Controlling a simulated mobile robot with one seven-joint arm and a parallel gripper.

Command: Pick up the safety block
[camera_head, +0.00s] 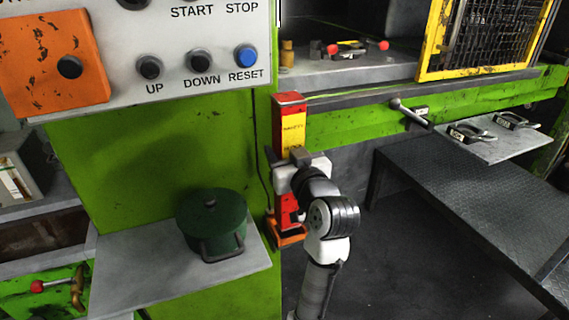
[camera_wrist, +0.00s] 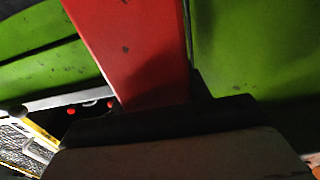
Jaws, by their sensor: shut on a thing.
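The safety block (camera_head: 292,128) is a tall red post with a yellow label. It stands upright against the green press frame, right of the control panel, with its foot at an orange bracket (camera_head: 290,238). My gripper (camera_head: 287,160) is shut on the block at about mid-height and hides part of it. In the wrist view the red face of the block (camera_wrist: 135,50) fills the upper middle, right at the dark gripper body (camera_wrist: 170,125). The fingertips are hard to make out there. I cannot tell whether the block's foot rests in the bracket.
A green pot (camera_head: 211,225) stands on a grey shelf (camera_head: 125,290) at the lower left. The control panel (camera_head: 170,45) is above it. A yellow mesh guard (camera_head: 485,40), a small shelf with clamps (camera_head: 495,145) and a dark metal platform (camera_head: 470,200) lie to the right.

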